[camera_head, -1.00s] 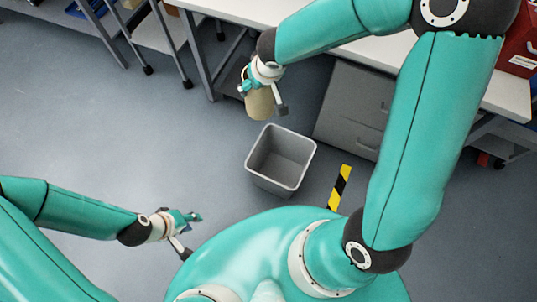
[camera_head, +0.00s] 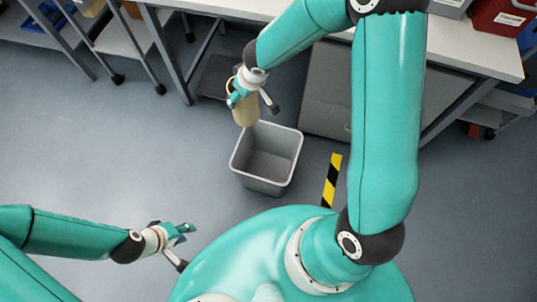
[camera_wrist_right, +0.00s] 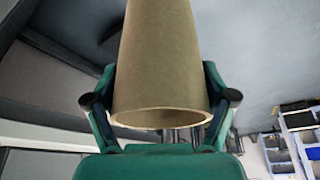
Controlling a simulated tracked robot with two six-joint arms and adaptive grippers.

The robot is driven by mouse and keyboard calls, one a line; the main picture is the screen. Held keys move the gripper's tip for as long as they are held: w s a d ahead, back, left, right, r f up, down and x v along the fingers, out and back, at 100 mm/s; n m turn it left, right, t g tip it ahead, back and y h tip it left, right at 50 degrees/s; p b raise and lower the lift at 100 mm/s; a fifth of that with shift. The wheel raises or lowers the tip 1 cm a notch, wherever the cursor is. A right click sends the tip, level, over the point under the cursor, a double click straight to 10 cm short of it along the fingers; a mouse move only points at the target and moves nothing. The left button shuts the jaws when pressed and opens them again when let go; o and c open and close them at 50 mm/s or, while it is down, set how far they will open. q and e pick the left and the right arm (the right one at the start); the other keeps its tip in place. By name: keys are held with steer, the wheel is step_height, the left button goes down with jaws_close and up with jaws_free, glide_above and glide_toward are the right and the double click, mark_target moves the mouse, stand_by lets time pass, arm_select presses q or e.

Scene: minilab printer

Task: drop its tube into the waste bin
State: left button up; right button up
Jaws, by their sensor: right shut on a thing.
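A tan cardboard tube (camera_head: 246,110) is held in my right gripper (camera_head: 250,98), above the far left rim of the bin in the head view. The tube (camera_wrist_right: 160,60) fills the middle of the right wrist view, with a finger of the right gripper (camera_wrist_right: 160,103) on each side. Its open end faces the camera. The grey waste bin (camera_head: 267,182) stands on the floor, and its visible inside is empty. My left gripper (camera_head: 184,248) is open and empty, low at the left, away from the bin.
Grey drawers (camera_head: 330,90) under a white bench (camera_head: 465,62) stand behind the bin to the right. A black and yellow floor strip (camera_head: 332,180) lies right of the bin. A red box (camera_head: 502,17) is on the bench. The floor at left is clear.

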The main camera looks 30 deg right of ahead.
steer(key=d+f+n+b, duration=0.1)
steer(key=d+f+b, duration=0.3)
steer(key=f+b, duration=0.7)
steer(key=d+f+n+y+b, duration=0.1)
steer(key=d+f+b, duration=0.3)
steer(key=f+b, duration=0.7)
step_height(320, 180, down, 17)
steer(key=shift+s+d+n, duration=0.15)
steer(key=shift+s+n, duration=0.2)
steer(key=shift+n, duration=0.45)
steer(key=o, duration=1.1)
